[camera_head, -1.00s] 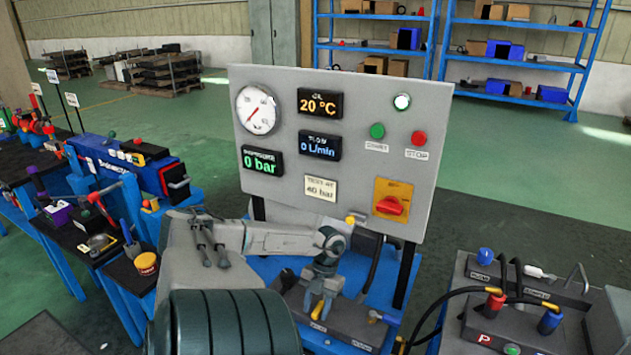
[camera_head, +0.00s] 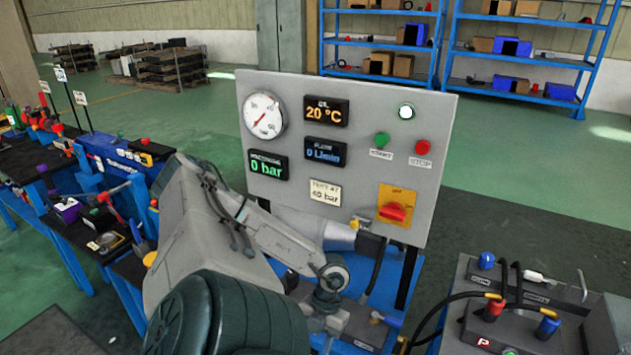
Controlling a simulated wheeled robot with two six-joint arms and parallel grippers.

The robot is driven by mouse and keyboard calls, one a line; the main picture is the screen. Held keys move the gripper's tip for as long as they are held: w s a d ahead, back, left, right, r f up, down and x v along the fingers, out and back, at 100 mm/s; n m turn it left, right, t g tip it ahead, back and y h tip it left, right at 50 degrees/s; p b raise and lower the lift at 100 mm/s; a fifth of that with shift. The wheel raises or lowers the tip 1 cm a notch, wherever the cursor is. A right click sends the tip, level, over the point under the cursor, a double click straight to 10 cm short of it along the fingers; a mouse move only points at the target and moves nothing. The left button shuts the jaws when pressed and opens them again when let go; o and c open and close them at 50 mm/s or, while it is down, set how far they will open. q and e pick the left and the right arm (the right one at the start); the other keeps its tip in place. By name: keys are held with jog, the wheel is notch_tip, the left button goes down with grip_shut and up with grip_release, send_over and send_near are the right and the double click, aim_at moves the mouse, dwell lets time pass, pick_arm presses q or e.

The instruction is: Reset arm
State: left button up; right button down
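My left arm reaches in from the left, its pale forearm slanting down to the right in front of the grey control panel (camera_head: 300,195). My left gripper (camera_head: 325,325) hangs at its end, low in the picture, over the blue bench below the panel. Its fingers are small and run into clutter near the bottom edge, so whether they are open or hold something is unclear. My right gripper is out of view.
The panel carries a round gauge (camera_head: 262,115), a green button (camera_head: 382,139), a red button (camera_head: 423,147) and a red rotary switch (camera_head: 393,211). A hose unit (camera_head: 500,325) stands at right. A crowded bench (camera_head: 80,215) is at left. Green floor lies behind.

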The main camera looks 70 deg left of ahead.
pick_arm(q)
jog(key=shift+s+d, duration=0.4)
jog(key=shift+d, duration=0.35)
